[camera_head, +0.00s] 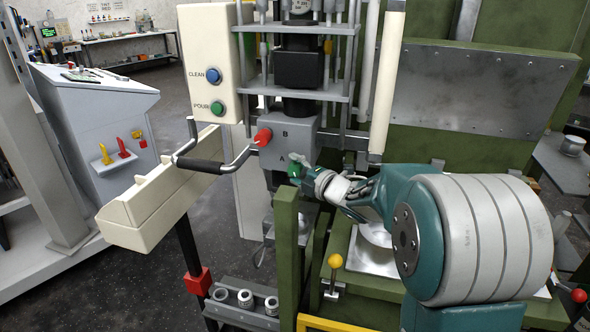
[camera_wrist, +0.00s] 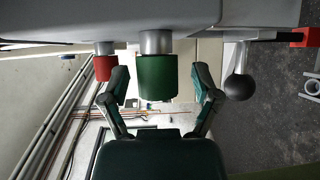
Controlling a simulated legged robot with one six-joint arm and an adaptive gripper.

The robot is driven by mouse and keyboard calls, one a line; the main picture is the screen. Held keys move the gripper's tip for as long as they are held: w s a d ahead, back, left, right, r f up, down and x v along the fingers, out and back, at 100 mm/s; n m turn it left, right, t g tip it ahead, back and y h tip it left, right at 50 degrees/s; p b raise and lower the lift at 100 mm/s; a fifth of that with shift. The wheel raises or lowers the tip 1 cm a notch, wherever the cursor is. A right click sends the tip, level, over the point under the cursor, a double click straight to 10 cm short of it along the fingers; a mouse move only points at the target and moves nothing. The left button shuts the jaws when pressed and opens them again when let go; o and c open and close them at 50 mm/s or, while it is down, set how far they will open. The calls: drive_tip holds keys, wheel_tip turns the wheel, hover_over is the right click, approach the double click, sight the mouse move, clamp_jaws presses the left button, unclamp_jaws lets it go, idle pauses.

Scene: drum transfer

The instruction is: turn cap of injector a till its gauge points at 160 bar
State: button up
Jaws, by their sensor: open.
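A green cap (camera_head: 294,170) sticks out from the grey block (camera_head: 292,148), below a red cap (camera_head: 263,137). The block has a dark mark like a letter B. My gripper (camera_head: 308,178) is at the green cap, coming from the right. In the wrist view the green cap (camera_wrist: 157,78) lies between the two spread fingers (camera_wrist: 160,82), with a visible gap on each side. The red cap (camera_wrist: 104,68) is left of it, partly behind the left finger. No readable gauge shows.
A bent black handle (camera_head: 208,164) passes left of the block. A cream button panel (camera_head: 211,62) with blue and green buttons hangs above. A green post (camera_head: 286,245) stands below my gripper. In the wrist view a black ball knob (camera_wrist: 239,86) is right of the right finger.

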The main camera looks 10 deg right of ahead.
clamp_jaws()
drive_tip(key=shift+f+m+t, duration=0.2)
drive_tip(key=shift+m+t, duration=0.1)
drive_tip(key=shift+t, duration=0.1)
idle(0.7)
drive_tip(key=shift+y, duration=0.3)
drive_tip(key=m+t, duration=0.2)
drive_tip(key=t, duration=0.1)
drive_tip(key=shift+a+f+y, duration=0.1)
drive_tip(key=shift+f+y, duration=0.05)
drive_tip(key=shift+y, duration=0.25)
drive_tip(key=m+t+h, duration=0.1)
drive_tip(key=m+t, duration=0.2)
drive_tip(key=m+t+h, duration=0.1)
drive_tip(key=m+t, duration=0.2)
drive_tip(key=shift+m, duration=0.5)
